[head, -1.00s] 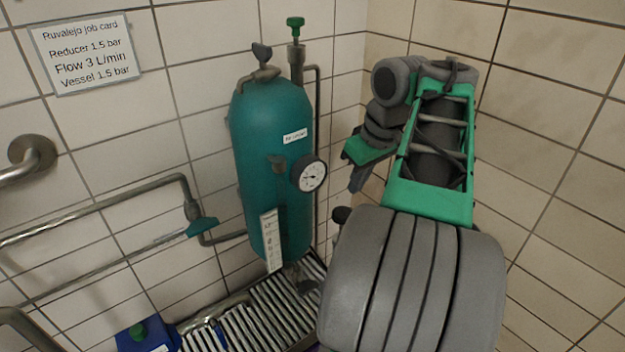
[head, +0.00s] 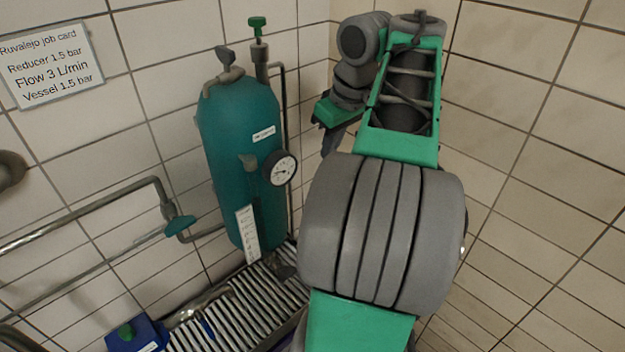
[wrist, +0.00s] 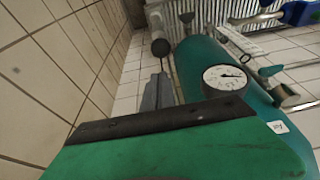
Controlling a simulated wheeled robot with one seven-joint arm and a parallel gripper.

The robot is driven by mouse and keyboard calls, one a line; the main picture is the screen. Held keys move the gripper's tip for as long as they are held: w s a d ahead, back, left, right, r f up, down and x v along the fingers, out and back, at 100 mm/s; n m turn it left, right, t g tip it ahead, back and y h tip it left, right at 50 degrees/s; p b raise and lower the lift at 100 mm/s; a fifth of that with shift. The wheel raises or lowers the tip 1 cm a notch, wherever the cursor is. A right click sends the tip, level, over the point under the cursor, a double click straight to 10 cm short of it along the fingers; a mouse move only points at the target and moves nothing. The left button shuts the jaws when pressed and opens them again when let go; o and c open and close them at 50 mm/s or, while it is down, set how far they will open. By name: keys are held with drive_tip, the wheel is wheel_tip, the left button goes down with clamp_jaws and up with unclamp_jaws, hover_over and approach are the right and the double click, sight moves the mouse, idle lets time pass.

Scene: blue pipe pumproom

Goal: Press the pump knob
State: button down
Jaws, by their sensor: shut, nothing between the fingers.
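A blue box (head: 138,335) with a green knob (head: 126,330) on top stands at the lower left in the head view. It looks like the pump, but its label is unreadable. My gripper (head: 328,142) is shut and empty, right of the teal vessel (head: 238,165) and far from the green knob. In the wrist view my shut fingers (wrist: 157,92) point past the vessel (wrist: 200,65) toward a dark round knob (wrist: 160,47) on a metal pipe. The fingertips look close to that knob in the picture, but I cannot tell whether they touch. The head view hides it.
The vessel carries a dial gauge (head: 280,167) and a green-topped valve (head: 258,24). A pipe with a teal handle (head: 179,225) runs along the left wall. A slatted metal grate (head: 235,310) lies below. A job card (head: 50,64) hangs on the tiled wall. Tiled walls close in behind the arm.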

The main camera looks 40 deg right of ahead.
drive_tip(key=b+x, duration=0.2)
drive_tip(key=x, duration=0.2)
drive_tip(key=b+x, duration=0.2)
drive_tip(key=x, duration=0.2)
drive_tip(key=s+b+x, duration=0.1)
drive_tip(key=b+x, duration=0.2)
drive_tip(key=x, duration=0.2)
drive_tip(key=shift+f, duration=0.7)
wheel_tip(320, 180, down, 6)
drive_tip(key=b, duration=0.5)
drive_tip(key=shift+f, duration=0.25)
drive_tip(key=shift+r, duration=0.1)
